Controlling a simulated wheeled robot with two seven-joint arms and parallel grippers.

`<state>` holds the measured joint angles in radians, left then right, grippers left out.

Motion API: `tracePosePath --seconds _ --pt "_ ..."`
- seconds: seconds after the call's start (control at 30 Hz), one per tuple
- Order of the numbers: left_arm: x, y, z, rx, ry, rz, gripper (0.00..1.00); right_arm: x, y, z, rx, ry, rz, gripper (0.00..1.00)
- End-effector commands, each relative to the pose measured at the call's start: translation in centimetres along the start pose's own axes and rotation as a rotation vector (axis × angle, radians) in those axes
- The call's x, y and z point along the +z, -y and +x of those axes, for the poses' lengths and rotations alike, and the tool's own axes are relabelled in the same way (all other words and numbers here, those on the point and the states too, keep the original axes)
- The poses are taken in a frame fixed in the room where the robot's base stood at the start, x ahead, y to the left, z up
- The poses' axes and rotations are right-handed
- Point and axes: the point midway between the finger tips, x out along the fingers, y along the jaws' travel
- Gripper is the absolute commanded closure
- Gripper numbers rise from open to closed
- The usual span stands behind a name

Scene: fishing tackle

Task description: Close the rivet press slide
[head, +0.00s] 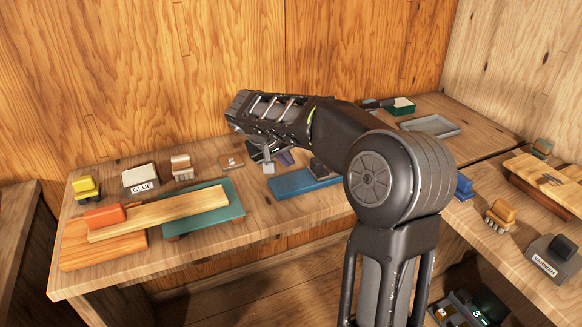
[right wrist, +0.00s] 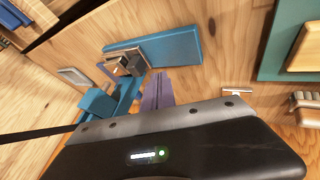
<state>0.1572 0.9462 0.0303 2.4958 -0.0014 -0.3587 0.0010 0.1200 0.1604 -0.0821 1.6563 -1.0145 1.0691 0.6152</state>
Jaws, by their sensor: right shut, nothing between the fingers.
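A blue fixture lies on the bench near its middle. I take it to be the rivet press. Its flat blue plate (head: 303,183) shows in the head view, and the plate shows again at the top of the right wrist view (right wrist: 170,46). A grey metal block (right wrist: 128,62) sits at one end of the plate, beside a blue part (right wrist: 108,102). Which part is the slide, and how far it is out, I cannot tell. My right gripper (head: 267,166) is shut and empty, low over the bench just left of the plate. My left gripper is not in view.
A teal board (head: 212,214) bears a wooden plank (head: 170,210). A grey tray (head: 430,125) lies at the back right. The wooden wall stands close behind.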

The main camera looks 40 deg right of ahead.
Motion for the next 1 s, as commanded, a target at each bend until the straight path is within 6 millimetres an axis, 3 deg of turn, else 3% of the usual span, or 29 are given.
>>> tracePosePath --seconds 0.1,0.3,1.0 --pt "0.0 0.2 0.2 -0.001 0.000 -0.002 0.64 -0.1 0.2 -2.2 -0.003 -0.005 -0.001 1.00" --pt "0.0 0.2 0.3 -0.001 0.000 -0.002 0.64 0.0 0.1 -3.9 -0.002 -0.002 0.000 1.00" --pt "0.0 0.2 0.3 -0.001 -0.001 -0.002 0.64 0.0 0.1 -4.0 -0.001 -0.001 -0.001 1.00"
